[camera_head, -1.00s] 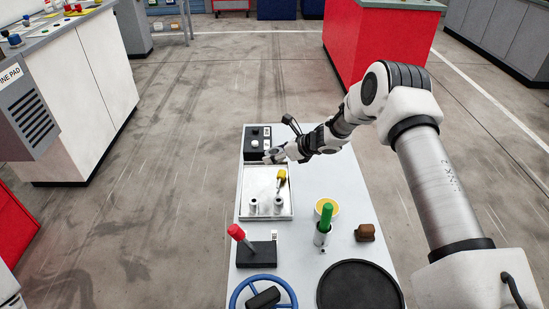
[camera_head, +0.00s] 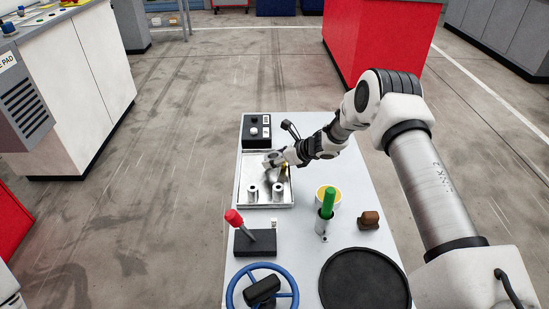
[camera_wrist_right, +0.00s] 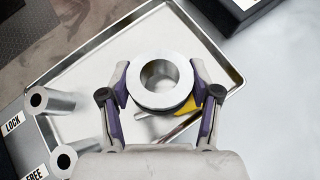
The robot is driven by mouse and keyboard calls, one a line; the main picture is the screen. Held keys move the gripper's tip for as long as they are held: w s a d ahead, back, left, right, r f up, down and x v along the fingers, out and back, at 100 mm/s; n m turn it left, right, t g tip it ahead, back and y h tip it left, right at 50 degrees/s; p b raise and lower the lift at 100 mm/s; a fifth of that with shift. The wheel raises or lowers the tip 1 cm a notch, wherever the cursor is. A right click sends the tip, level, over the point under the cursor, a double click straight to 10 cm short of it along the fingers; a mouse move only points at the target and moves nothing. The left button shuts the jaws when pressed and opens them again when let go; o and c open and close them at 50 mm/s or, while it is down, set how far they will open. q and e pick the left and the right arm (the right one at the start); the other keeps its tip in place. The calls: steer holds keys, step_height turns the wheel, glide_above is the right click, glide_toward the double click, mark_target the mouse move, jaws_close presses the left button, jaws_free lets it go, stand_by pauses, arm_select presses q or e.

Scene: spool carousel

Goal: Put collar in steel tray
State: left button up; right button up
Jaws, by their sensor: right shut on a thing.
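A thick steel collar (camera_wrist_right: 139,83) is between the fingers of my right gripper (camera_wrist_right: 160,90) in the right wrist view, its round hole facing the camera. The right gripper is shut on it, one purple-padded finger at each side. The steel tray (camera_wrist_right: 90,82) lies below the collar. In the head view, my right gripper (camera_head: 270,162) is over the far part of the tray (camera_head: 246,172), and the collar is hard to make out. Whether the collar touches the tray floor I cannot tell. My left gripper is out of view.
Two hollow steel posts (camera_head: 253,194) stand at the tray's near side. A yellow-ended tool (camera_wrist_right: 187,106) lies partly hidden beneath the collar. A black box (camera_head: 257,130) is behind the tray, a red lever (camera_head: 234,218) in front. A green-handled item (camera_head: 328,201) stands to the right.

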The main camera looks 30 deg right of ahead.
steer(key=o, duration=1.5)
steer(key=v, duration=1.2)
steer(key=shift+s, duration=0.1)
